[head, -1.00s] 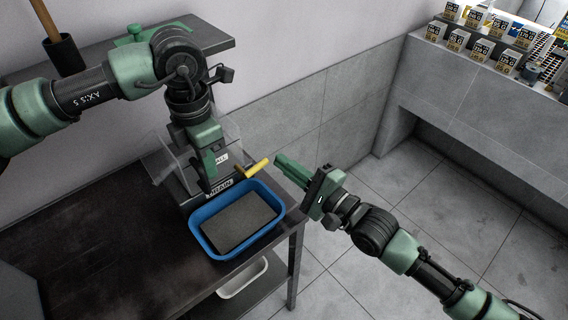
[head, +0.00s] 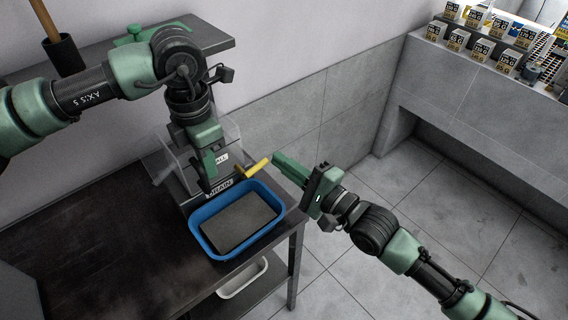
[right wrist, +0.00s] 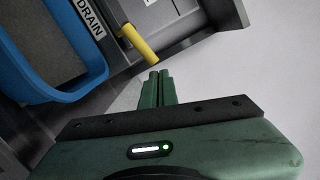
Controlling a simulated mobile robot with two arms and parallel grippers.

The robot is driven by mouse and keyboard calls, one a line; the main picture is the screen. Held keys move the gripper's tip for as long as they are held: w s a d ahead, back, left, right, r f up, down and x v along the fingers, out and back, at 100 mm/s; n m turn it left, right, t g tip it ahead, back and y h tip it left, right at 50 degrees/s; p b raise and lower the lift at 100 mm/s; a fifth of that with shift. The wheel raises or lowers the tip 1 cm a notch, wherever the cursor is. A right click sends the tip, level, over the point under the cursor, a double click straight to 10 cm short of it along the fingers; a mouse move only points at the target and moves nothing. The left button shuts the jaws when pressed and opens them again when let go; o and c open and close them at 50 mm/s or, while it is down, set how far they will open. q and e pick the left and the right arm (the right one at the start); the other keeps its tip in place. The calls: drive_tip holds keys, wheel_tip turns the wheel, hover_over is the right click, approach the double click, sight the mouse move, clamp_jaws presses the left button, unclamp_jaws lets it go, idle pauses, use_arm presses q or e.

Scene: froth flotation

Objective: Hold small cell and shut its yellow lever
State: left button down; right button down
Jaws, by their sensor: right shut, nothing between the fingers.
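The small cell (head: 232,135) is a clear-walled box on the dark bench, partly hidden behind my left arm. Its yellow lever (head: 258,167) sticks out at the front right, above the DRAIN label (head: 219,188); the lever also shows in the right wrist view (right wrist: 138,44). My left gripper (head: 209,178) points down at the cell's front; its fingertips are hard to make out, so I cannot tell whether it grips the wall. My right gripper (head: 277,160) is shut and empty, its tips just right of the lever's end. In the right wrist view a small gap separates the tips (right wrist: 158,75) from the lever.
A blue tray (head: 196,236) with a grey bed stands in front of the cell, just below the lever. A white tray (head: 243,281) sits on the lower shelf. Open floor (head: 345,250) lies right of the bench. Boxes (head: 482,50) stand on a far ledge.

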drive_tip(key=shift+r+n, duration=0.35)
drive_tip(key=shift+n, duration=0.05)
drive_tip(key=s+a+r+n+h, duration=0.1)
drive_tip(key=s+a+r+n, duration=0.3)
drive_tip(key=n, duration=0.8)
wheel_tip(320, 180, up, 2)
drive_tip(key=shift+a+r+n+g+h, duration=0.1)
drive_tip(key=shift+a+n+g+h, duration=0.2)
drive_tip(key=shift+a+g, duration=0.1)
drive_tip(key=shift+d, duration=0.1)
drive_tip(key=v, duration=0.7)
drive_tip(key=shift+r, duration=0.15)
drive_tip(key=shift+s+d, duration=0.15)
